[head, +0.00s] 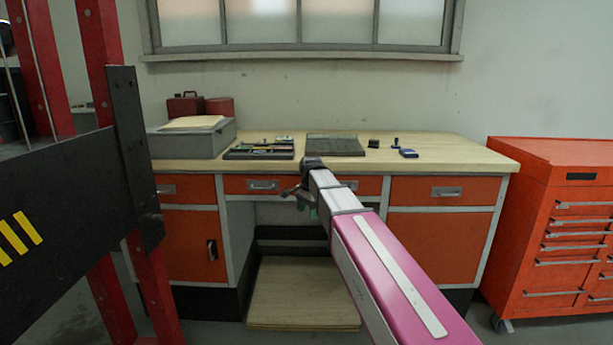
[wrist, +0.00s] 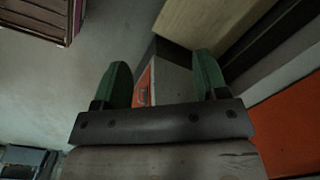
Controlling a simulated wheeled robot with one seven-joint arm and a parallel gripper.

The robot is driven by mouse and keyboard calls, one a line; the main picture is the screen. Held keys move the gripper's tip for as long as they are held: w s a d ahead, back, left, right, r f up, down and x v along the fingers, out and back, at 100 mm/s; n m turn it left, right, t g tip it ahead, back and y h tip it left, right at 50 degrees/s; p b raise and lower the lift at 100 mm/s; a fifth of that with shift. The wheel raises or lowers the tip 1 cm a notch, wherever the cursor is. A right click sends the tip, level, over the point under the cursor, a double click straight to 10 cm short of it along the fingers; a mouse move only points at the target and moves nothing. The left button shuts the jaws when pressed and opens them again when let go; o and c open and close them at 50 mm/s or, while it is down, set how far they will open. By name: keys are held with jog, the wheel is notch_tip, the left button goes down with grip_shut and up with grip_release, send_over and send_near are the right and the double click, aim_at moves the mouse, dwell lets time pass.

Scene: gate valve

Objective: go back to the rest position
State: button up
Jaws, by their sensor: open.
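My gripper (wrist: 163,85) shows in the wrist view with its two green fingers spread apart and nothing between them. In the head view my arm reaches forward from the lower right. My gripper (head: 307,203) hangs at its far end, in front of the orange drawers of the workbench (head: 455,150). No gate valve can be made out in either view.
The workbench holds a grey box (head: 190,137), a tool tray (head: 259,150) and small items. A red rack with a black striped panel (head: 70,200) stands close at left. An orange tool cabinet (head: 560,225) stands at right. A wooden platform (head: 300,290) lies below the bench.

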jog(key=s+d+f+n, duration=1)
jog(key=s+d+f, duration=0.8)
jog(key=s+f, duration=0.3)
jog(key=shift+s+d+f+h, duration=0.15)
jog(key=shift+s+f+h, duration=0.2)
jog(key=shift+f, duration=0.45)
